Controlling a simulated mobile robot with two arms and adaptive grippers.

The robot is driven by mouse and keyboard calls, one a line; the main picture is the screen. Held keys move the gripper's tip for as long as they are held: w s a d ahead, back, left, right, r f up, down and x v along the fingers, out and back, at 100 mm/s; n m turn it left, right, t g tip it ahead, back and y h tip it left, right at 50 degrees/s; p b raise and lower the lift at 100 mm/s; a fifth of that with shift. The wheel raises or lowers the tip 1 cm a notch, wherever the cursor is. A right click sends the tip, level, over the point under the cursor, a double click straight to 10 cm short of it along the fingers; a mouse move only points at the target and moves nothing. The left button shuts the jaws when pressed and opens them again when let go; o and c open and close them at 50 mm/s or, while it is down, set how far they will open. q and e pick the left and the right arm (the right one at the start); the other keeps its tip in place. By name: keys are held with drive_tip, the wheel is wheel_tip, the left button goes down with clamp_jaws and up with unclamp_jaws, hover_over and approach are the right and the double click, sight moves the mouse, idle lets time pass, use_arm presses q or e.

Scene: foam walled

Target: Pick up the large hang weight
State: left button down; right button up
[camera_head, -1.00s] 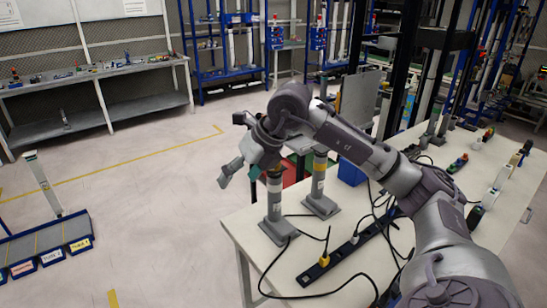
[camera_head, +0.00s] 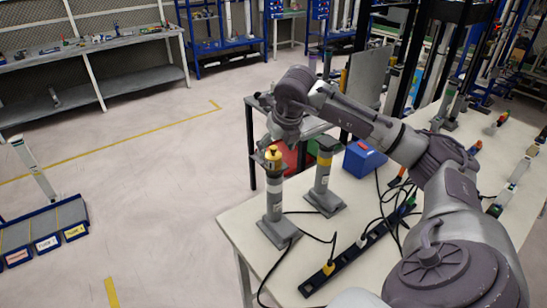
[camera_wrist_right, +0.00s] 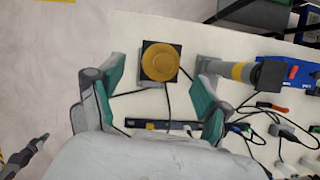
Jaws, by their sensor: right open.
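No thing here is clearly recognisable as a large hang weight; the closest is a round yellow-brass top (camera_head: 273,156) on the nearer grey banded post at the table's left corner. From above, this top shows as a yellow disc (camera_wrist_right: 160,62) over a dark square in the right wrist view. My right gripper (camera_head: 280,148) is above that post, pointing down. In the right wrist view its two green-padded fingers (camera_wrist_right: 160,75) are open, on either side of the disc, with gaps at both sides. Whether they are at its height I cannot tell.
A second post with a yellow band (camera_head: 323,170) stands close to the right, beside a blue box (camera_head: 364,158). A power strip (camera_head: 350,262) with cables lies in front on the white table (camera_head: 240,232). A dark shape (camera_wrist_right: 25,155) at the wrist view's lower left is unclear.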

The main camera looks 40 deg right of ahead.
sight(274, 155)
drive_tip(key=shift+p+x, duration=1.15)
drive_tip(key=shift+p, duration=0.05)
drive_tip(key=x, duration=0.2)
drive_tip(key=shift+w+d+f, duration=0.15)
drive_tip(key=shift+w+f, duration=0.1)
drive_tip(key=shift+f, duration=0.05)
drive_tip(key=shift+r, duration=0.1)
drive_tip(key=shift+c, duration=1.1)
drive_tip(key=c, duration=1)
clamp_jaws()
use_arm(q)
drive_tip(key=w+r, duration=0.1)
drive_tip(key=w+d+r, duration=0.1)
drive_tip(key=shift+w+d+r, duration=0.3)
drive_tip(key=shift+w+r, duration=0.05)
drive_tip(key=shift+r, duration=0.05)
